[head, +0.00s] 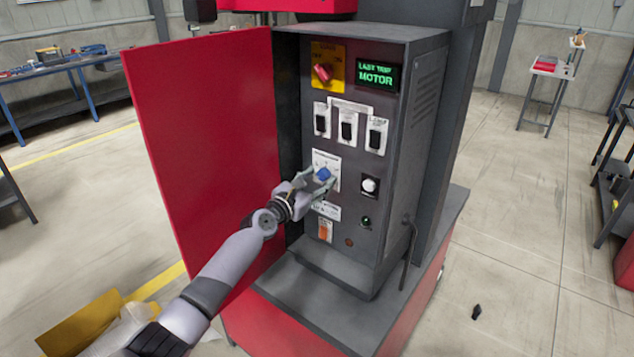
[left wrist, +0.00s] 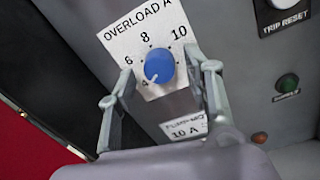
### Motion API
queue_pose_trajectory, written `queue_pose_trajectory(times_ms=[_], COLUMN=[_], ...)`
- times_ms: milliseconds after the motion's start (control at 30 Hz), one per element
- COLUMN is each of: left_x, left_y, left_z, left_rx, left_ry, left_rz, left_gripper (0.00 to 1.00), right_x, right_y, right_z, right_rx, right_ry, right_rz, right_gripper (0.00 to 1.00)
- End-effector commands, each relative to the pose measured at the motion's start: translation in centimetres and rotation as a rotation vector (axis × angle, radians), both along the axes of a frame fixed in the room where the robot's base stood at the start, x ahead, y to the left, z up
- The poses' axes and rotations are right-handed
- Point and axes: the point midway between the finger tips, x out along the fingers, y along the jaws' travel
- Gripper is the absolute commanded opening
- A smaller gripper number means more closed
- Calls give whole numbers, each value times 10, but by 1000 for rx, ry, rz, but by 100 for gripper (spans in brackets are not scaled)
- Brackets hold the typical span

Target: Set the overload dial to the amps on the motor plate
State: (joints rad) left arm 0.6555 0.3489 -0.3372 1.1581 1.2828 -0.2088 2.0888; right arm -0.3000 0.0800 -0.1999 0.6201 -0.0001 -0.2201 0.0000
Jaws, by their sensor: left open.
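The blue overload dial (head: 324,174) sits on a white scale plate on the dark control panel. In the left wrist view the dial (left wrist: 159,65) has numbers 4, 6, 8 and 10 around it, and its white mark points toward the 4 at lower left. Below it a white motor plate (left wrist: 185,127) reads "10 A", its upper line partly hidden. It also shows in the head view (head: 327,211). My left gripper (head: 317,180) is open at the dial. In the left wrist view its fingers (left wrist: 168,77) stand on either side of the dial, with gaps.
A red cabinet door (head: 207,150) stands open left of the panel. The panel has a red switch (head: 322,73), several black breakers (head: 347,131), a trip reset button (head: 370,186), an orange rocker (head: 325,231) and a green "LAST TRIP MOTOR" display (head: 376,75).

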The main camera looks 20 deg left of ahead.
Motion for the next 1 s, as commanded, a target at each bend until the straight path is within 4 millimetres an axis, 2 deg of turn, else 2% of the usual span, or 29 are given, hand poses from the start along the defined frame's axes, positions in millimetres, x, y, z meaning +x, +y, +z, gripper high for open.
queue_pose_trajectory(times_ms=[100, 800, 1000], left_x=[0, 0, 0], left_y=[0, 0, 0], left_z=[0, 0, -1], left_rx=[0, 0, 10], left_ry=[0, 0, -3], left_rz=[0, -1, -1], left_gripper=[46, 0, 0], right_x=[0, 0, 0], right_y=[0, 0, 0], right_z=[0, 0, -1], right_rx=[0, 0, 0], right_ry=[0, 0, 0], right_rz=[0, 0, 0], right_gripper=[0, 0, 0])
